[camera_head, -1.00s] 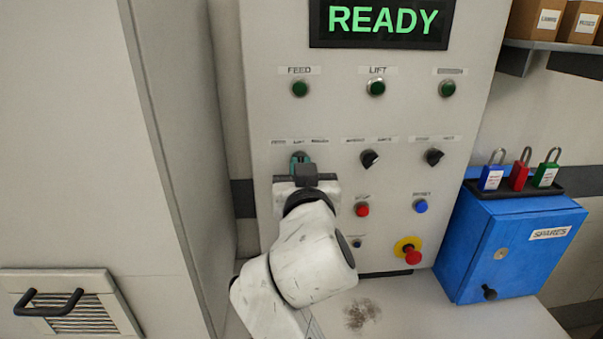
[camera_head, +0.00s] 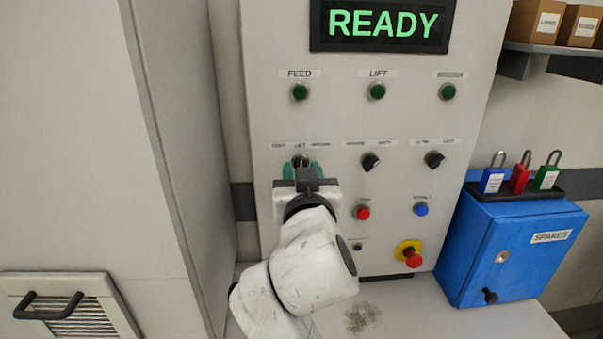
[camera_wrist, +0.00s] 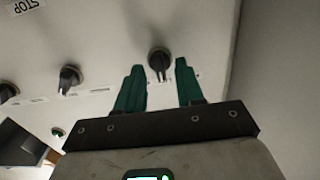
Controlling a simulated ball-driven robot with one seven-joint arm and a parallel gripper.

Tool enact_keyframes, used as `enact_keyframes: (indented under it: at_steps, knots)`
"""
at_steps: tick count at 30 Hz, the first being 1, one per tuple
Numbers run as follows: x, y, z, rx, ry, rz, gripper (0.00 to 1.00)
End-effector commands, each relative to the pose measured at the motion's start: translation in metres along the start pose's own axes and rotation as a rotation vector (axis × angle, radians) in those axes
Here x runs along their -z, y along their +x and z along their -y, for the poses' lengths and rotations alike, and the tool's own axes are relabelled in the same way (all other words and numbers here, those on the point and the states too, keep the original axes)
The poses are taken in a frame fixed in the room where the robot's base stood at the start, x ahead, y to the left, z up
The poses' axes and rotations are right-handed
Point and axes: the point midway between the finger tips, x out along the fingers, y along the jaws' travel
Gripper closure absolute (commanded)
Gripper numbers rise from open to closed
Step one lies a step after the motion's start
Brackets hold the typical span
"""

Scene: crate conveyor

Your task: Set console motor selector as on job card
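The motor selector (camera_head: 300,160) is a dark rotary knob at the left of the console's selector row, under a small label strip. It is partly hidden by my gripper in the head view. In the wrist view the selector (camera_wrist: 159,61) sits just beyond the gap between my fingertips, apart from both. My gripper (camera_head: 303,170) is open in front of it; its two teal fingers are spread and empty in the wrist view (camera_wrist: 159,72). The selector's exact setting cannot be read. The job card is not visible.
The console display (camera_head: 382,24) reads READY. Two other selectors (camera_head: 370,162) (camera_head: 434,159), a red button (camera_head: 362,213), a blue button (camera_head: 421,209) and an emergency stop (camera_head: 409,253) are to the right. A blue SPARES box (camera_head: 515,250) with padlocks stands further right.

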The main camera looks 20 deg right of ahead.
Motion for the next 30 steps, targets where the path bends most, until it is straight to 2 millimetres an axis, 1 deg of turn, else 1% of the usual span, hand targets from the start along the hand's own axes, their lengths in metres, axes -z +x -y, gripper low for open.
enact_keyframes:
  at_steps: [5,9,12,15,18,21,30]
  knots:
    - [-0.001,-0.028,0.001,0.004,0.002,0.0,0.63]
    - [-0.001,-0.056,0.001,0.006,0.001,0.0,0.63]
    - [-0.001,-0.074,0.001,0.005,0.0,0.0,0.63]
    - [-0.001,-0.088,0.001,0.003,0.0,0.0,0.63]
    - [-0.001,-0.097,0.001,0.003,-0.001,0.001,0.63]
    - [-0.001,-0.102,0.001,0.002,0.0,0.001,0.63]
    - [-0.001,-0.104,0.001,0.002,0.0,0.0,0.63]
